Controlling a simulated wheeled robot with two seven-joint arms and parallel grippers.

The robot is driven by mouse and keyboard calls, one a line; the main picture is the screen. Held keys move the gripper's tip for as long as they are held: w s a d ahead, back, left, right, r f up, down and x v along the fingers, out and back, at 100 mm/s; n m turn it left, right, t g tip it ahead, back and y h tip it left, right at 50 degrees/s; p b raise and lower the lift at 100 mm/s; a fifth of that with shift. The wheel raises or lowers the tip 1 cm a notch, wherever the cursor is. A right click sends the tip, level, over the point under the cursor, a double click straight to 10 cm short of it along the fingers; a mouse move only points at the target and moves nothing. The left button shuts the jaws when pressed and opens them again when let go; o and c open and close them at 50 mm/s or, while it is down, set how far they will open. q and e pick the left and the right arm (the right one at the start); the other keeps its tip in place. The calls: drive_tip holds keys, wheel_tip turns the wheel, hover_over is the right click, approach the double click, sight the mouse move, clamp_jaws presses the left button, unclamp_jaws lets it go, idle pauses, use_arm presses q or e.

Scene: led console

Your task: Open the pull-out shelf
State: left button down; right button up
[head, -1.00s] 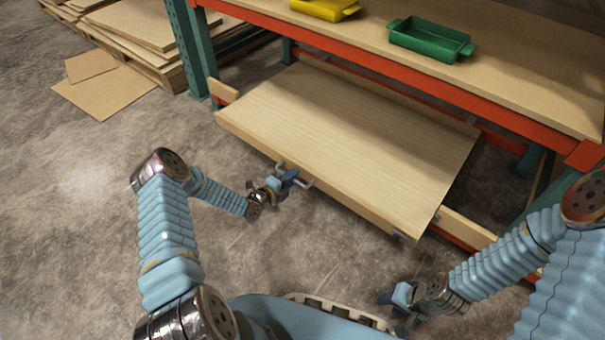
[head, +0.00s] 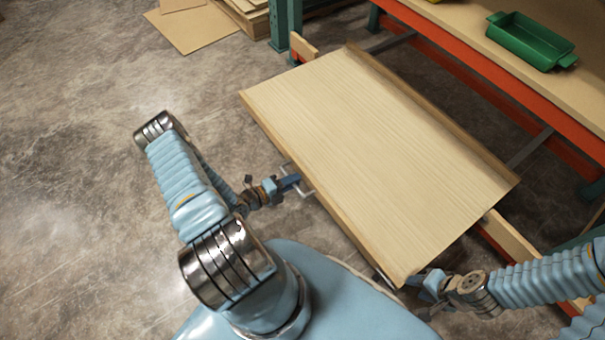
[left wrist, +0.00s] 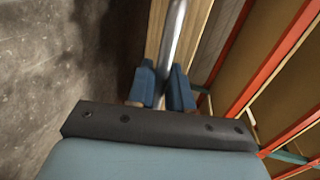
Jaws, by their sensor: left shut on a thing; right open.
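The pull-out shelf (head: 375,150) is a light wooden board, standing well out from the orange-beamed rack in the head view. My left gripper (head: 291,182) is at the shelf's front edge, shut on its metal handle (head: 306,193). In the left wrist view the two blue fingertips (left wrist: 162,88) sit on either side of the metal handle bar (left wrist: 173,42). My right gripper (head: 428,281) is open beside the shelf's near right corner. Whether it touches the shelf there cannot be told.
The rack's upper shelf (head: 480,42) holds a green tray (head: 531,41). A rack post (head: 280,20) stands at the far left of the shelf. Cardboard sheets (head: 190,28) lie on the floor behind. The concrete floor (head: 75,170) at left is clear.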

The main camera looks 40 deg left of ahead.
use_arm(q)
drive_tip(key=shift+s+a, duration=0.25)
drive_tip(key=shift+s, duration=0.4)
drive_tip(key=c, duration=1.2)
unclamp_jaws()
drive_tip(key=v, duration=1.3)
drive_tip(key=shift+s+a+p, duration=0.1)
drive_tip(key=shift+s+p, duration=0.25)
drive_tip(key=shift+s, duration=0.05)
